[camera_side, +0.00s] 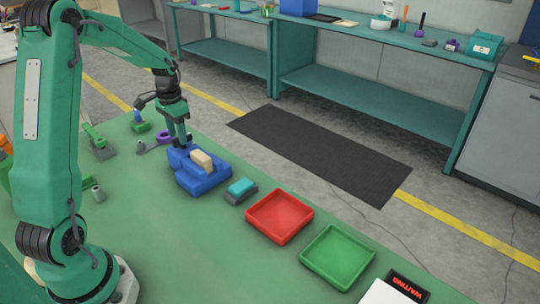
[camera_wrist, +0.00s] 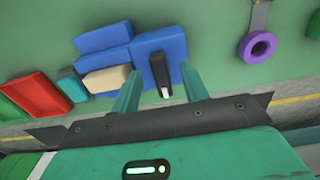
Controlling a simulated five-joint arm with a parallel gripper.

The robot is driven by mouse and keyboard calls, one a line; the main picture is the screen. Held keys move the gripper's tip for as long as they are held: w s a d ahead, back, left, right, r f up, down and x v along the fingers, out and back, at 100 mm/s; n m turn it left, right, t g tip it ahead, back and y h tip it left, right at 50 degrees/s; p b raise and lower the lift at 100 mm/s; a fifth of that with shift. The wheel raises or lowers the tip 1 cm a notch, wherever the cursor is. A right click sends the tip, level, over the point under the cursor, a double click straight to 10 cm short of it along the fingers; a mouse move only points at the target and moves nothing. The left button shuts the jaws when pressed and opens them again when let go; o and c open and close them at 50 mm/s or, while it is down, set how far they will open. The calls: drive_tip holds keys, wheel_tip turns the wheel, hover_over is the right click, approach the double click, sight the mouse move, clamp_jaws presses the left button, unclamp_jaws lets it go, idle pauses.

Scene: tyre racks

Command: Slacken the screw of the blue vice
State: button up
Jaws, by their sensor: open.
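The blue vice (camera_side: 205,183) stands on the green bench in the side view, with a beige block (camera_side: 202,158) between its jaws. In the wrist view the vice (camera_wrist: 104,38) is at the upper middle, with the beige block (camera_wrist: 106,79) beside it. A black bar with a pale tip (camera_wrist: 158,72), apparently the screw's handle, lies against the vice's right part. My gripper (camera_side: 182,142) is at the vice's far end, pointing down. In the wrist view its two open fingers (camera_wrist: 159,82) are on either side of the black bar, with gaps visible. Contact is not visible.
A teal block on a grey base (camera_side: 241,188), a red tray (camera_side: 280,216) and a green tray (camera_side: 338,256) line up right of the vice. A purple ring (camera_side: 163,137) lies close behind my gripper. A sign reading WAITING (camera_side: 408,287) is at the front right.

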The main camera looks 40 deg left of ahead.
drive_tip(key=shift+f, duration=1.55)
clamp_jaws()
